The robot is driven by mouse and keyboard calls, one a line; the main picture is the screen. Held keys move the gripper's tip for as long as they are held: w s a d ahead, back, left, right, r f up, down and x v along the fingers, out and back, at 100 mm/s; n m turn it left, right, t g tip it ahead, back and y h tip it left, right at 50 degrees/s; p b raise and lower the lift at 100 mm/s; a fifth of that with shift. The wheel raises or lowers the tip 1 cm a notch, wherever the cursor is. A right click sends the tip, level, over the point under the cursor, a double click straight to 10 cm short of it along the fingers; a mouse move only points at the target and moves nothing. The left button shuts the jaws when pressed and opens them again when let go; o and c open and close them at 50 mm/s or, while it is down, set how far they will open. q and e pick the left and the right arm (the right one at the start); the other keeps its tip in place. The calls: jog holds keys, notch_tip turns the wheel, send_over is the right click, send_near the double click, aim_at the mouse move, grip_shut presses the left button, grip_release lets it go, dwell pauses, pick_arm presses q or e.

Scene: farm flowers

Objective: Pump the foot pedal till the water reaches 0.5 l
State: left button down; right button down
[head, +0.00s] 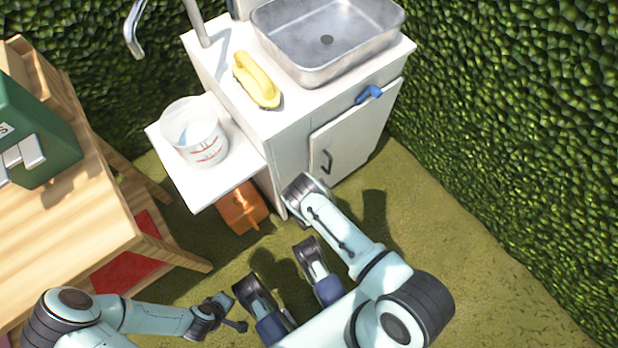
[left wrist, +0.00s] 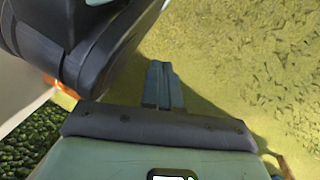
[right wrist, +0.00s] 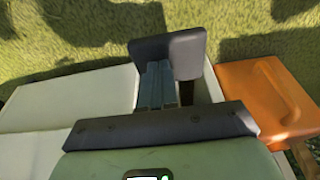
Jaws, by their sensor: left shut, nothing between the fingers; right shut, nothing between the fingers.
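The orange foot pedal (head: 243,208) sits low under the white side shelf, by the sink cabinet. It also shows at the right of the right wrist view (right wrist: 262,92). A clear measuring jug (head: 205,146) with red marks stands on the shelf below the tap (head: 133,30); its water level is too small to read. My right gripper (right wrist: 162,85) is shut and empty, apart from the pedal in its wrist view; in the head view I cannot make it out near the cabinet's lower corner. My left gripper (head: 240,325) is shut and empty, low over the grass (left wrist: 164,85).
The white cabinet (head: 345,140) carries a metal sink (head: 325,45) and a yellow brush-like object (head: 257,80). A wooden table (head: 60,220) with a green box (head: 35,130) stands at left. Hedges close the back and right. Grass (head: 430,230) is clear at right.

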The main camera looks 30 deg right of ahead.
jog(key=f, duration=0.1)
jog(key=s+f+t, duration=0.1)
jog(key=f, duration=0.1)
jog(key=shift+t, duration=0.3)
pick_arm(q)
jog(key=shift+s+a+f, duration=0.1)
jog(key=shift+s+f, duration=0.1)
jog(key=shift+s, duration=0.15)
pick_arm(e)
jog(key=shift+s+f+t, duration=0.15)
jog(key=shift+f+t, duration=0.15)
pick_arm(q)
jog(key=shift+b, duration=0.3)
pick_arm(e)
jog(key=shift+d, duration=0.1)
